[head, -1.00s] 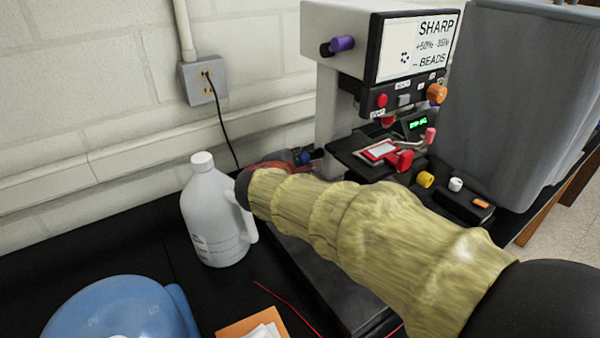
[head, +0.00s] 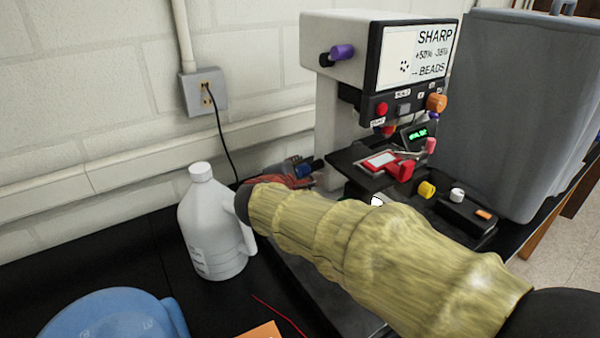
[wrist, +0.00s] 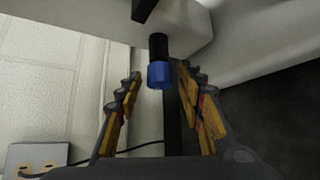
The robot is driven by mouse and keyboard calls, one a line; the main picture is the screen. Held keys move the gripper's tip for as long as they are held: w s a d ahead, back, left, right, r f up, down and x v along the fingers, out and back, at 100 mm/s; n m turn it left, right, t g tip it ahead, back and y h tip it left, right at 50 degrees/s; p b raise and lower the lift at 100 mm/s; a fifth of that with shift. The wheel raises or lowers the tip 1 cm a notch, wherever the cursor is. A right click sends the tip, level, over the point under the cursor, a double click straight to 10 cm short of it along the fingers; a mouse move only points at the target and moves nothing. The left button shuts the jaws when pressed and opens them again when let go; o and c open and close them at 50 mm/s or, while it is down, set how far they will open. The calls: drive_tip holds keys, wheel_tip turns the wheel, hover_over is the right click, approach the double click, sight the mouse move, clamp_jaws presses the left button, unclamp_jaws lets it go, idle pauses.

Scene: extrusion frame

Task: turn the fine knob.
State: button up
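The fine knob seems to be the blue knob on a black shaft (head: 305,171), low on the left side of the microscope (head: 335,120). In the wrist view the blue knob (wrist: 158,76) hangs in the middle, between the fingers. My gripper (head: 298,166) is at the knob, its fingers partly hidden by my sleeved arm. In the wrist view my gripper (wrist: 160,73) is open, with a finger on each side of the knob. A gap shows on both sides, so the fingers look apart from it; depth is hard to judge.
A purple knob (head: 342,52) sits higher on the microscope's side. A white jug (head: 212,225) stands left of my arm. A blue object (head: 110,318) is at the front left. A wall outlet (head: 205,92) with a black cord is behind. A grey bin (head: 525,110) stands right.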

drive_tip(key=shift+o, duration=0.3)
drive_tip(key=v, duration=1.2)
drive_tip(key=shift+d, duration=0.1)
idle(0.7)
